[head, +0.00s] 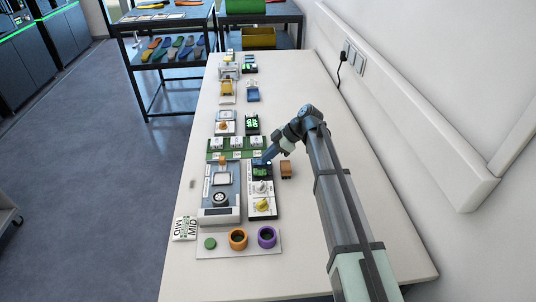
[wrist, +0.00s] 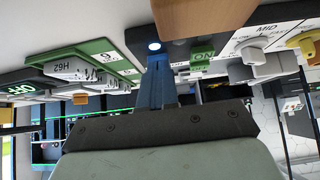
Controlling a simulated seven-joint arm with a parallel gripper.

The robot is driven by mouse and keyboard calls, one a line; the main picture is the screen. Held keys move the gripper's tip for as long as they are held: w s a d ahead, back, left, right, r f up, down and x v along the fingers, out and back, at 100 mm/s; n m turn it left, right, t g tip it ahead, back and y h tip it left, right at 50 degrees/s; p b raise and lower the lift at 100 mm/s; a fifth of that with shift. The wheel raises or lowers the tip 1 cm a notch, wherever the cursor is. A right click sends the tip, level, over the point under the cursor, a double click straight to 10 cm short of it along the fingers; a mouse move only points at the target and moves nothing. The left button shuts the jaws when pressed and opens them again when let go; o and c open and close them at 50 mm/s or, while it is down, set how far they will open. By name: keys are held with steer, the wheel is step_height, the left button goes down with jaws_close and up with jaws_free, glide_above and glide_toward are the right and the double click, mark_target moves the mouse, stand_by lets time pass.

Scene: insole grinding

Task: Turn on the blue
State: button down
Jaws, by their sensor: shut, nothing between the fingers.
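The control panel (head: 261,203) has a white face with a dark unit (head: 262,171) at its far end. In the wrist view, which looks upside down, a green "ON" label (wrist: 203,52) and a round blue-white lit spot (wrist: 153,45) show on or beside this dark unit. My gripper (head: 267,157) is shut and empty, with its blue fingers pointing down at the unit. In the wrist view the fingertips (wrist: 155,62) are right by the lit spot; I cannot tell whether they touch. A white knob and a yellow knob (head: 262,205) sit nearer on the panel.
A brown block (head: 286,169) stands just right of the panel. A grey machine (head: 220,190) stands left of it. A tray (head: 212,252) with orange and purple rings lies in front. A green board (head: 236,147) with white blocks is behind. The table's right side is mostly clear.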

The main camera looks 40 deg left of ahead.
steer(key=shift+s+a+r, duration=0.1)
steer(key=shift+r, duration=0.7)
steer(key=shift+r, duration=0.25)
steer(key=r, duration=0.3)
steer(key=shift+s+a+r, duration=0.2)
steer(key=shift+r, duration=0.1)
steer(key=v, duration=1)
steer(key=shift+s+a+r, duration=0.25)
steer(key=shift+s+r, duration=0.05)
steer(key=shift+s+a+f+t+h, duration=0.15)
steer(key=shift+s+f+t+h, duration=0.05)
steer(key=shift+f+t+h, duration=0.2)
